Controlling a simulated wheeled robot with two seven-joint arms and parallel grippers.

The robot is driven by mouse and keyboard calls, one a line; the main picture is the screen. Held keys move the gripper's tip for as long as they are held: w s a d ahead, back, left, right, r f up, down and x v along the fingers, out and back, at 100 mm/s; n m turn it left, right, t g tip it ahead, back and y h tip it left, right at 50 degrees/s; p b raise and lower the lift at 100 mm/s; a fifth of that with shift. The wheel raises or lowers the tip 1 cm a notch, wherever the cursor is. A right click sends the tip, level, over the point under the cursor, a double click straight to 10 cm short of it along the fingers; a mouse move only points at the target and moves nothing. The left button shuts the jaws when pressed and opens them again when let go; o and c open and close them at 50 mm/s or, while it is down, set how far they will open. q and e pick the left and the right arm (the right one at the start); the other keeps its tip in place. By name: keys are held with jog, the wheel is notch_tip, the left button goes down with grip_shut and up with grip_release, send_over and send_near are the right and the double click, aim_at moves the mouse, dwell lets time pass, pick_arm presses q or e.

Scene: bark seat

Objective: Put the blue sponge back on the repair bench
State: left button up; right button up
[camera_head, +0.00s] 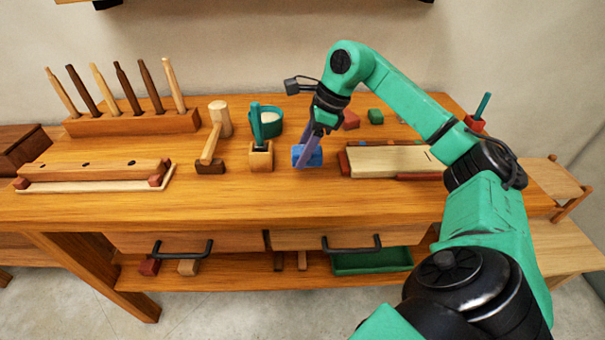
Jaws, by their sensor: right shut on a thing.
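The blue sponge (314,157) is at the middle of the wooden repair bench (240,200), near its front part. My right gripper (308,155) points down and is shut on the sponge, with its fingers covering part of it. The sponge is at or just above the bench top; I cannot tell whether it touches. My left gripper is not in view.
A pale board (390,161) lies close on the right. A tool rack (130,122) stands at the back left. Two drawers are below.

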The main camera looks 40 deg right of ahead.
aim_at(303, 178)
notch_tip(303, 178, down, 5)
jog(key=shift+d+b, duration=0.1)
jog(key=shift+b, duration=0.2)
jog(key=shift+r, duration=0.1)
jog(key=o, duration=1.2)
jog(key=shift+r, duration=0.15)
jog(key=p+v, duration=0.1)
jog(key=v, duration=1)
jog(key=shift+s+d+r+p, duration=0.1)
jog(key=shift+r+p, duration=0.2)
jog(key=shift+r, duration=0.05)
